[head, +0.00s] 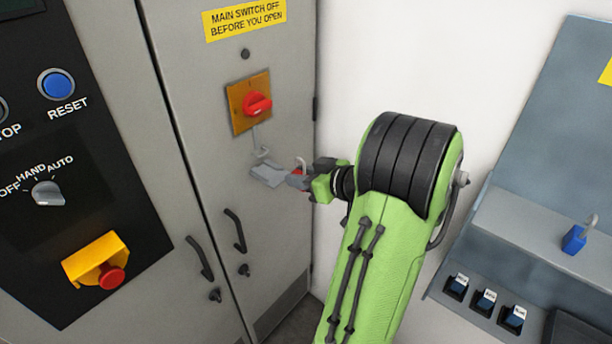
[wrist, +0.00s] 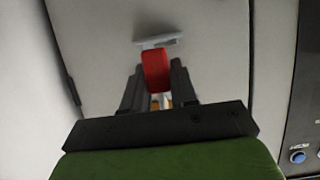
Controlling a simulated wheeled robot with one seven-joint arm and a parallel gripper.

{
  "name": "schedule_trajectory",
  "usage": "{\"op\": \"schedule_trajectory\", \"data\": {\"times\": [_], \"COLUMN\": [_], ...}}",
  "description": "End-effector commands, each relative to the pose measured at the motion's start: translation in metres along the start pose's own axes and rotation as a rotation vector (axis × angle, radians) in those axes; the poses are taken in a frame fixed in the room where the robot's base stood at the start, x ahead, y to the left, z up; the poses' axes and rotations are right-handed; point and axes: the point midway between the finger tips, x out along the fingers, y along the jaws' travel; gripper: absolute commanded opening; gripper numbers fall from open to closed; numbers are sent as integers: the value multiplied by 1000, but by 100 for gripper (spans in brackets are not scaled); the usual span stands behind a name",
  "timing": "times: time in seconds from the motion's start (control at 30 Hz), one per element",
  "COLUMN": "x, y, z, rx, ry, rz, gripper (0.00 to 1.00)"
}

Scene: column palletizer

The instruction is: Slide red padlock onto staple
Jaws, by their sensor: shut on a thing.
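The red padlock (head: 298,173) is held at my gripper (head: 304,181), its shackle standing up in the head view. In the wrist view the red padlock (wrist: 155,70) sits between the two dark fingers, which are shut on it. A grey plate (head: 268,174) is on the cabinet door just left of the padlock, below the red rotary switch (head: 257,104). In the wrist view a pale grey bar (wrist: 172,41) shows just beyond the padlock. I cannot make out the staple clearly, nor whether the shackle touches it.
The grey cabinet door (head: 225,185) has black handles (head: 235,230) below. A control panel (head: 60,200) with buttons is at the left. At the right, a blue padlock (head: 574,239) is on a grey ledge, near several small labelled blocks (head: 486,300).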

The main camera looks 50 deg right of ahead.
Motion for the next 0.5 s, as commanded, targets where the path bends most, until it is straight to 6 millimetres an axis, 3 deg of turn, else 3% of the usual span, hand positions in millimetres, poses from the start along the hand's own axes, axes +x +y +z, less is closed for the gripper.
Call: {"op": "schedule_trajectory", "data": {"times": [0.5], "x": [28], "y": [-1], "z": [-10], "rx": [-1], "ry": [0], "rz": [-3], "gripper": [0]}}
